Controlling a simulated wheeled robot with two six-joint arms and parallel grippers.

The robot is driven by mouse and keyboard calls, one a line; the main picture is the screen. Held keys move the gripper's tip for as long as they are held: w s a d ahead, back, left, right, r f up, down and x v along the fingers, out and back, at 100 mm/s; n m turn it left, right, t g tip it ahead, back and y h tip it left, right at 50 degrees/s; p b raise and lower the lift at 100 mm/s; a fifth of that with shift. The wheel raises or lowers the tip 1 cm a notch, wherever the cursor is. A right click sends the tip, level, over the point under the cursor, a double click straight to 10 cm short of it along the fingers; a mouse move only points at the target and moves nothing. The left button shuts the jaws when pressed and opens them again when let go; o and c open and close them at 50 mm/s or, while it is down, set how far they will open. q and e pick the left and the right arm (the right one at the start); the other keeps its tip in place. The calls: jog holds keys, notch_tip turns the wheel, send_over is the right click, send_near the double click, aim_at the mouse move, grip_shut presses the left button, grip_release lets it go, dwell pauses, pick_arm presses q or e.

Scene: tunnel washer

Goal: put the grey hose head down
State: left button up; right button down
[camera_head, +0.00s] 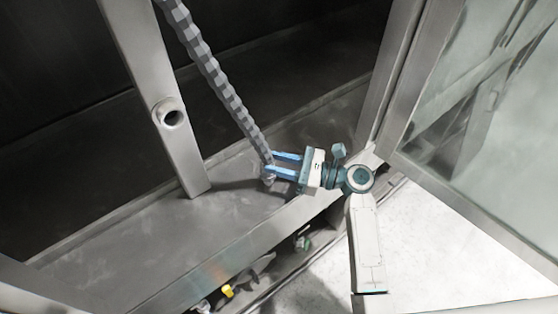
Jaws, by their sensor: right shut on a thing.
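The grey hose (214,76) is ribbed and hangs down from the top of the head view, slanting to the right. Its lower end, the grey hose head (269,175), is between the blue fingers of my right gripper (272,167). The right gripper is shut on it, just above the grey metal floor of the washer (125,235). I cannot tell whether the head touches that floor. The fingers hide part of the head. My left gripper is not in view.
A metal post (147,85) with a round socket (172,116) stands left of the hose. A framed glass door (490,110) is open at the right. A metal sill (235,255) runs along the front, with a yellow item (228,291) below it. The washer floor left of the post is clear.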

jog(key=shift+f, duration=0.35)
jog(key=shift+d, duration=0.1)
jog(key=shift+f, duration=0.2)
jog(key=c, duration=1.1)
grip_release()
jog(key=shift+d, duration=0.1)
jog(key=shift+b+v, duration=2.1)
jog(key=shift+v, duration=3.8)
jog(key=shift+s, duration=0.15)
